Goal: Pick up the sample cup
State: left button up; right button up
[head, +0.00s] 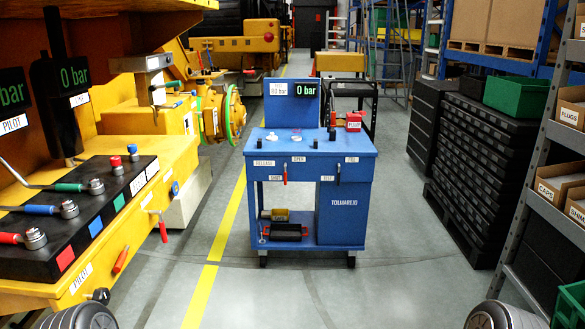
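I cannot make out a sample cup for certain. A blue cart (338,160) stands upright in the middle of the head view, some distance ahead. On its top lie small pale things (272,136) near the centre-left, too small to name. Several small dark upright pieces, one of them a black post (316,143), also stand there. Neither of my grippers shows; only rounded dark parts, apparently mine, appear at the bottom corners.
A yellow machine with a black tool panel (90,200) fills the left. Black stacked crates (480,150) and a shelf rack (545,150) line the right. The grey floor (400,285) before the cart is clear.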

aim_at(296, 130)
jog(key=i, duration=2.15)
jog(key=i+l+z, duration=0.15)
jog(key=i+z, duration=0.15)
jog(key=i, duration=0.6)
jog(key=i+z, duration=0.35)
jog(key=i, duration=0.5)
